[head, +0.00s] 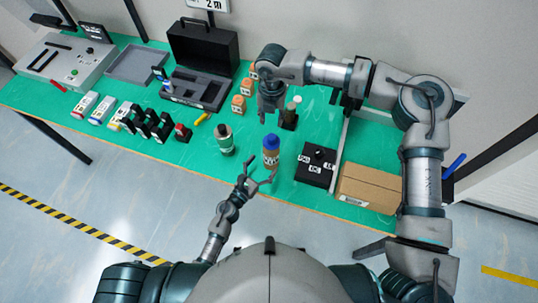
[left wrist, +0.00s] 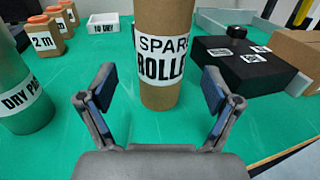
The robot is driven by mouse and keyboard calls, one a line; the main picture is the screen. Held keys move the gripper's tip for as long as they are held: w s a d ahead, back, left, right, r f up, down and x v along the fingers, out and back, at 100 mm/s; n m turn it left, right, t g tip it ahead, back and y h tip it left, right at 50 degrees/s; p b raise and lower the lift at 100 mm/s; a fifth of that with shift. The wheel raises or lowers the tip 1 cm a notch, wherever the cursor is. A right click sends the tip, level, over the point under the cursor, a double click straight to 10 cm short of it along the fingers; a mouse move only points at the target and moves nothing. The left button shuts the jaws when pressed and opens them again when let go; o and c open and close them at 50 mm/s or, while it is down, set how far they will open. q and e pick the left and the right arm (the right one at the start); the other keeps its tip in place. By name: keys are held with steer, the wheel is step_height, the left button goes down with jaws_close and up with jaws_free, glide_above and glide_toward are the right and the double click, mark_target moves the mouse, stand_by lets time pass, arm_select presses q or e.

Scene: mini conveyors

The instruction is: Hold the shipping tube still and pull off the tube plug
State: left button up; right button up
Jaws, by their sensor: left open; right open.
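The shipping tube (head: 271,160) is brown cardboard and stands upright near the table's front edge. Its blue tube plug (head: 271,141) sits on the top end. In the left wrist view the tube (left wrist: 165,95) stands just beyond my fingers, with a label reading "SPAR… ROLLE…"; its top and plug are out of frame. My left gripper (head: 258,177) is open in front of the tube, one finger to each side, with no visible contact. My right gripper (head: 271,116) is open and empty, pointing down behind the plug and apart from it.
A grey-green bottle (head: 223,140) stands left of the tube. A black box (head: 316,166) with a knob is to the right, then a cardboard box (head: 368,188). Green table shows around the tube.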

mark_target(266, 160)
arm_select(q)
steer(key=x, duration=0.4)
steer(key=shift+w+d, duration=0.15)
steer(key=shift+d, duration=0.2)
steer(key=shift+w+d, duration=0.15)
steer(key=shift+w, duration=0.2)
steer(key=shift+a, duration=0.35)
steer(key=c, duration=0.3)
steer(key=shift+d, duration=0.1)
steer(key=c, duration=0.8)
steer(key=shift+d, duration=0.1)
steer(key=shift+c, duration=1.1)
steer(key=shift+d, duration=0.15)
steer(key=shift+a+f, duration=0.15)
steer(key=shift+a, duration=0.15)
